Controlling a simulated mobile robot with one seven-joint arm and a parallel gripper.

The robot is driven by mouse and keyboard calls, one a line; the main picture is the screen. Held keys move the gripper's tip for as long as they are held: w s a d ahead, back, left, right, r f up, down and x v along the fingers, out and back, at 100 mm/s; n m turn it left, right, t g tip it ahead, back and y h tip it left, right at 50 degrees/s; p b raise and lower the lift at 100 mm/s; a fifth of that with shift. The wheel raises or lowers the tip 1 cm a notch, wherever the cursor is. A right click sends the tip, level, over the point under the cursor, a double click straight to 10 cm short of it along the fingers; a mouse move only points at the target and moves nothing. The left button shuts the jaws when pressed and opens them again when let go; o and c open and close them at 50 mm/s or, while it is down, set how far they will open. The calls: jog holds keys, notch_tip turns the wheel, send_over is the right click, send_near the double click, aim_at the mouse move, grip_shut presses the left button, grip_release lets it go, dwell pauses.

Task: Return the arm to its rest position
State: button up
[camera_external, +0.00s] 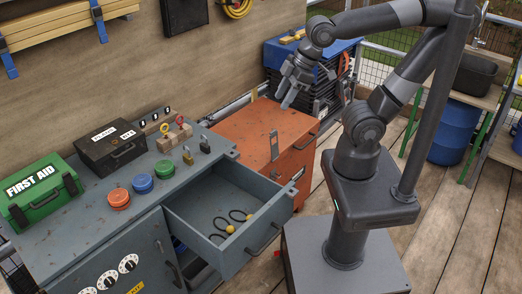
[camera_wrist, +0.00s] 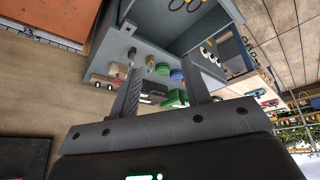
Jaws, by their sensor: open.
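My gripper (camera_external: 289,88) is raised above the orange cabinet (camera_external: 240,128) in the external view, with its fingers tilted down. In the wrist view my gripper (camera_wrist: 165,98) shows its two fingers spread apart, with nothing held between them. The arm is folded, with the forearm running high across the top right of the external view. The gripper appears clear of the cabinet top, though the exact gap is hard to judge.
A grey workbench (camera_external: 85,225) has an open drawer (camera_external: 262,240) holding black rings with yellow balls. A green first aid box (camera_external: 42,190), a black case (camera_external: 110,145), coloured round knobs and padlocks stand on top. A blue-topped toolbox (camera_external: 335,50) stands behind the orange cabinet.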

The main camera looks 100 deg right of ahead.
jog(key=shift+s+d+r+m, duration=0.1)
jog(key=shift+s+d+m, duration=0.05)
jog(key=shift+s+m, duration=0.3)
jog(key=shift+s+d+r+m, duration=0.1)
jog(key=shift+s+d+m, duration=0.05)
jog(key=shift+s+m, duration=0.3)
jog(key=shift+c, duration=0.2)
dwell(0.6)
